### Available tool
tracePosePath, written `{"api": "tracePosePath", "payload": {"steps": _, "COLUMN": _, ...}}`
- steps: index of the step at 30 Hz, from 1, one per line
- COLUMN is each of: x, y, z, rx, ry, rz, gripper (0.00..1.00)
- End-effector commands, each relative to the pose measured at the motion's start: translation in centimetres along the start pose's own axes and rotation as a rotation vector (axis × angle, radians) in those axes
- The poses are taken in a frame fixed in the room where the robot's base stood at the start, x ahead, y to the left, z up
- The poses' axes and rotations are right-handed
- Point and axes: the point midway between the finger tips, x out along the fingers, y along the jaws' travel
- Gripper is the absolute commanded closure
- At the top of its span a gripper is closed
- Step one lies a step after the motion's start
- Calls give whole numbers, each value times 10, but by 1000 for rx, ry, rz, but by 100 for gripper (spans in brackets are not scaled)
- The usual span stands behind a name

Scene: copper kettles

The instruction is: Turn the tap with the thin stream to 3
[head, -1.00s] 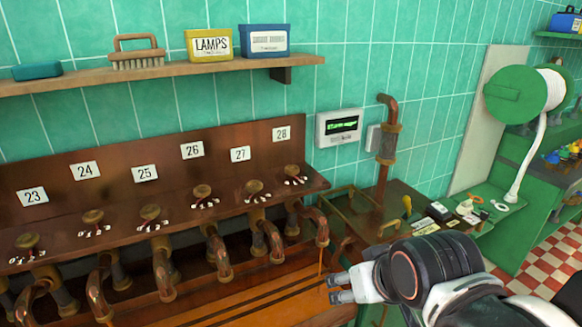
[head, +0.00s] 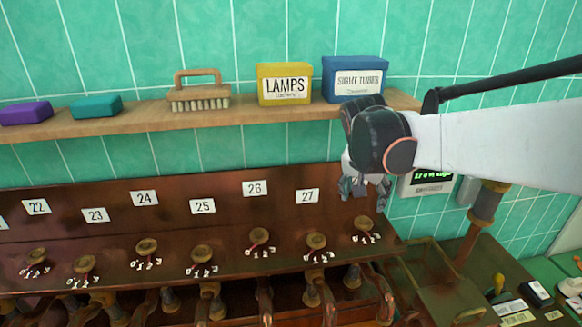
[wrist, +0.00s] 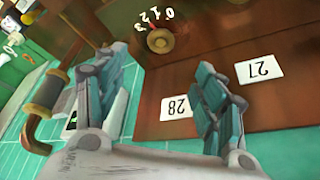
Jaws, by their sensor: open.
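The knob of tap 28 (head: 363,226) sits at the right end of the brown panel (head: 100,215), with small dial numbers at its base. It also shows at the top of the wrist view (wrist: 160,40), with the 28 label (wrist: 176,107) beside it. My gripper (head: 366,192) hangs just above this knob, in front of the panel, fingers open and empty. In the wrist view its two fingers (wrist: 165,65) are spread, with the knob beyond them, apart. The spout of tap 28 (head: 382,295) is partly visible; its stream cannot be made out now.
Neighbouring knobs 27 (head: 316,243) and 26 (head: 260,237) stand close on the left. A shelf (head: 150,115) runs above with a brush (head: 199,95), a LAMPS box (head: 284,84) and a blue box (head: 352,78). A display box (head: 428,185) is on the wall to the right.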

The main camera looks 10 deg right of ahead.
Motion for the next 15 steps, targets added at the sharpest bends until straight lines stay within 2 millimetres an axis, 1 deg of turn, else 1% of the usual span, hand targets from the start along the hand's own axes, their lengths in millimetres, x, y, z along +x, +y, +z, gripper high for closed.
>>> {"api": "tracePosePath", "payload": {"steps": 5, "x": 9, "y": -2, "z": -4, "rx": 14, "ry": -2, "rz": 8, "gripper": 36}}
{"api": "tracePosePath", "payload": {"steps": 8, "x": 22, "y": -2, "z": -4, "rx": 13, "ry": -2, "rz": 7, "gripper": 36}}
{"api": "tracePosePath", "payload": {"steps": 15, "x": 69, "y": -2, "z": -3, "rx": 13, "ry": -1, "rz": 7, "gripper": 36}}
